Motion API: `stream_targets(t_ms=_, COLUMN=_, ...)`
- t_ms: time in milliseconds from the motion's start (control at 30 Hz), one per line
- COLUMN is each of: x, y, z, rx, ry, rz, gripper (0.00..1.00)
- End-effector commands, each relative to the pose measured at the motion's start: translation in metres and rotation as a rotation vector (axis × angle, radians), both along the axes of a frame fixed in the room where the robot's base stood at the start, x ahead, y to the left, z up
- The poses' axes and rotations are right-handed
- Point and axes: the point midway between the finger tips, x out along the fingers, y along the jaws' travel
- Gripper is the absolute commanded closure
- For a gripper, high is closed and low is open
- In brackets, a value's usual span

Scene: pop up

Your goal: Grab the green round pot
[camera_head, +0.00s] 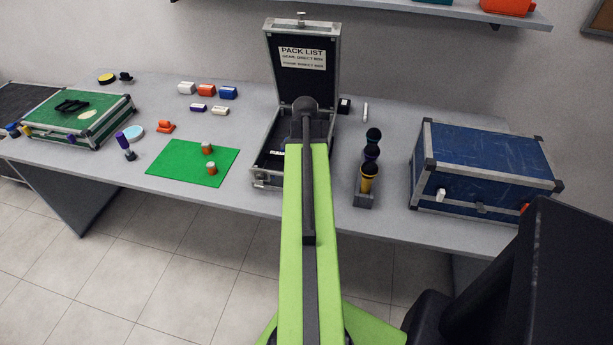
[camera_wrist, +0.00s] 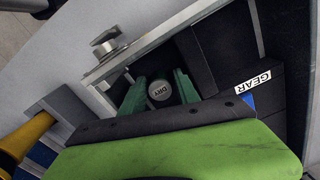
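In the wrist view, a small round pot (camera_wrist: 159,91) with a pale lid marked DRY sits inside the open case. The pot's sides are dark and mostly hidden, so their colour is hard to tell. My gripper (camera_wrist: 160,80) reaches into the case with its two green fingers apart, one on each side of the pot. I cannot tell whether either finger touches it. In the head view, my arm covers the gripper and the pot. The open case (camera_head: 303,62) has its lid upright, with a PACK LIST label.
A holder (camera_head: 363,200) with stacked dark and yellow knobs stands close right of the case. A blue case (camera_head: 480,160) is farther right. A green mat (camera_head: 180,165) with two small orange-and-white pieces lies left. A green case (camera_head: 75,112) is far left. A shelf (camera_head: 450,10) hangs above.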

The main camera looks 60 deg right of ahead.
Motion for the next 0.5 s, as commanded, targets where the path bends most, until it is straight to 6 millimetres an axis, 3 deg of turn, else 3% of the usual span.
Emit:
stream_targets(t_ms=67, x=-0.0001, y=-0.0001, z=0.0012, rx=0.000, ry=0.000, rz=0.000, gripper=0.65)
stream_targets(t_ms=333, x=-0.0002, y=-0.0002, z=0.0012, rx=0.000, ry=0.000, rz=-0.001, gripper=1.00)
stream_targets(t_ms=500, x=-0.0003, y=-0.0002, z=0.0012, rx=0.000, ry=0.000, rz=-0.001, gripper=1.00)
